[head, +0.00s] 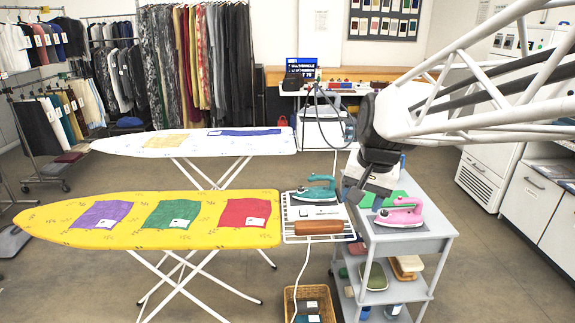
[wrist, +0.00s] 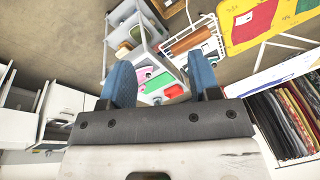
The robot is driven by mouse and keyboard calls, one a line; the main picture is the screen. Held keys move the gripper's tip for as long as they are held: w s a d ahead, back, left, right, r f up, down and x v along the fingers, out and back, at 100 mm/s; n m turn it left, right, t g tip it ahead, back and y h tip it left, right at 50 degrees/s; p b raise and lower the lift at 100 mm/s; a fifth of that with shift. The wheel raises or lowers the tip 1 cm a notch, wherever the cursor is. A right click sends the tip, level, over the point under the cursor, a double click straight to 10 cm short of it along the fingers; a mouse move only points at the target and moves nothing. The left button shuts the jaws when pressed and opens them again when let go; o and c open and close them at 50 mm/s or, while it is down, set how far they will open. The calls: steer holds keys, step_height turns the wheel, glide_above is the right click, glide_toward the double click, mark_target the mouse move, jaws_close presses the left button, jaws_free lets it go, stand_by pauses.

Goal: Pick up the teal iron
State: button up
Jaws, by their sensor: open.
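The teal iron (head: 317,190) rests upright on the white wire rest at the right end of the yellow ironing board in the head view. Its handle is on top and its body lies left to right. My gripper (wrist: 162,77) is open, with two blue fingers apart and nothing between them. In the head view my wrist (head: 378,165) hangs above the grey cart, to the right of the teal iron and apart from it. I cannot make out the teal iron clearly in the wrist view.
A pink iron (head: 400,214) stands on the grey cart (head: 436,239), near a green cloth. Another green iron (head: 373,277) is on a lower shelf. A brown roller (head: 318,227) lies in front of the teal iron. A white ironing board (head: 190,144) stands behind the yellow board (head: 60,222).

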steer(key=w+m, duration=0.3)
steer(key=w, duration=1.2)
steer(key=m+y, duration=0.3)
steer(key=m, duration=0.7)
glide_toward(328, 176)
steer(key=x, duration=0.5)
steer(key=shift+w+a, duration=0.1)
steer(key=shift+a, duration=0.35)
steer(key=shift+w, duration=0.15)
steer(key=shift+f, duration=0.2)
steer(key=shift+x, duration=1.15)
steer(key=shift+a+f, duration=0.1)
